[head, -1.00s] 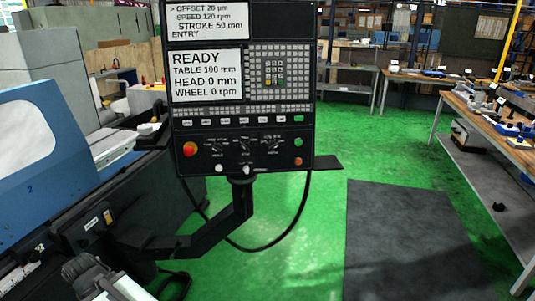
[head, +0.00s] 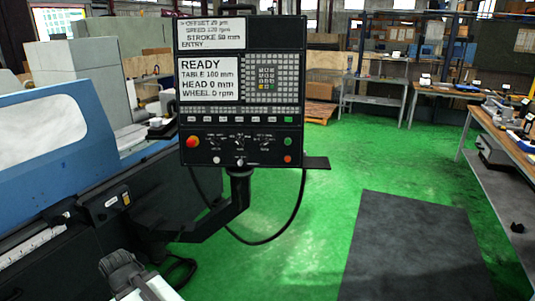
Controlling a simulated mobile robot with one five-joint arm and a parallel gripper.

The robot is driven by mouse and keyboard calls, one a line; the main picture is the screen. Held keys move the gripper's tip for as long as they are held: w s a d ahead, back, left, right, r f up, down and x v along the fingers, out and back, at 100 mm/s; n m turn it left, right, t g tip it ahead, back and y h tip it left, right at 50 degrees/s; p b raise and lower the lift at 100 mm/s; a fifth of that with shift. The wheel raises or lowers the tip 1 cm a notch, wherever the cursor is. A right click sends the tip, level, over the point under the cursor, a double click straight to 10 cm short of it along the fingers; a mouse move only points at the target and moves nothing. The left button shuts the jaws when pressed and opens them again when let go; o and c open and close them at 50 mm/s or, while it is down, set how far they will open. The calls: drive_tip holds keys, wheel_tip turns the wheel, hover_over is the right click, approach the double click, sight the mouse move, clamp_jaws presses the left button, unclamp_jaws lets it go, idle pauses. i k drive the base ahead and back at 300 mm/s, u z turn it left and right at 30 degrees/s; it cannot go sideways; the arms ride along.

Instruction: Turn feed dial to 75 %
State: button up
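The black control panel (head: 242,90) stands upright on a bent black arm, a little left of centre. Its lower strip holds several small rotary dials, among them a left dial (head: 214,147), a middle dial (head: 239,146) and a right dial (head: 265,146). Their labels and pointer settings are too small to read, so I cannot tell which is the feed dial. A grey ridged part on a white link, seemingly my gripper (head: 122,268), shows at the bottom left, well below and apart from the panel. Its fingertips cannot be made out.
A red mushroom button (head: 193,142), a green button (head: 288,141) and a red button (head: 287,159) flank the dials. The screen (head: 209,79) reads READY. The blue grinder (head: 50,135) fills the left. A dark mat (head: 415,245) lies on the clear green floor; a bench stands right.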

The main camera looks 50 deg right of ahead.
sight(264, 143)
drive_tip(key=z, duration=0.15)
drive_tip(key=i, duration=0.85)
drive_tip(key=u, duration=0.05)
